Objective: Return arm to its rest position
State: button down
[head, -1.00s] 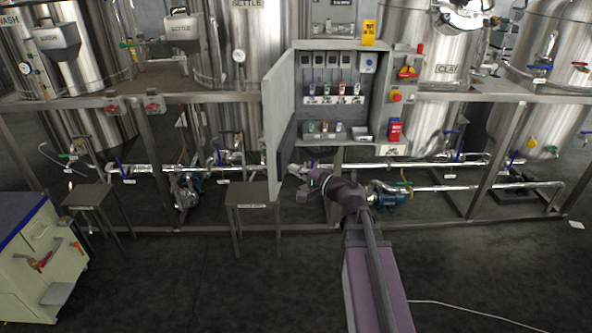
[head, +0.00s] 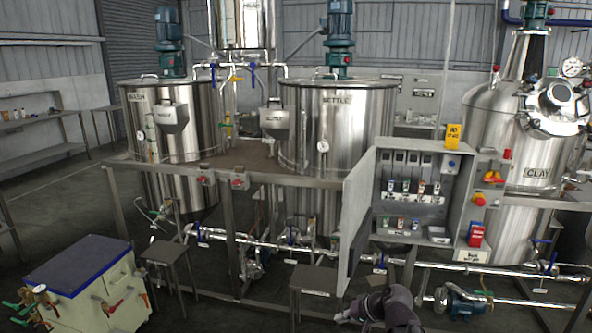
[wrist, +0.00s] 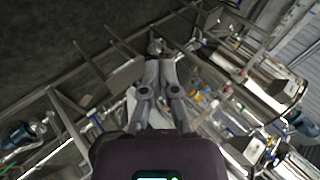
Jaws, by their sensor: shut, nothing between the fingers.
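My arm shows at the bottom of the head view, right of the middle, with its purple-grey wrist in front of the lower pipes. My gripper's end (head: 345,317) is small there and partly cut off by the frame's lower edge. In the wrist view my gripper (wrist: 162,62) points away from the camera. Its two grey fingers are together at the tips, with nothing held. The gripper is in open air, apart from the cabinet and the pipes as far as I can tell.
An open control cabinet (head: 407,200) with its door (head: 356,220) swung left stands above my gripper. Steel tanks labelled WASH (head: 180,130), SETTLE (head: 350,125) and CLAY (head: 510,140) stand behind a frame. A small table (head: 312,282) and a cream cart (head: 75,285) are left.

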jog(key=s+d+f+n+g+h+p, duration=0.1)
jog(key=s+d+n+g+h+p, duration=0.1)
jog(key=s+h, duration=0.5)
jog(key=s+d+g+p, duration=0.1)
jog(key=s+d+g, duration=0.1)
jog(key=g, duration=0.1)
jog(key=shift+d+f+n+h, duration=0.2)
jog(key=shift+n+h, duration=0.1)
jog(key=shift+n, duration=0.1)
jog(key=shift+w, duration=0.1)
notch_tip(320, 180, down, 44)
jog(key=b, duration=4.3)
jog(key=shift+b, duration=0.4)
jog(key=shift+a, duration=0.1)
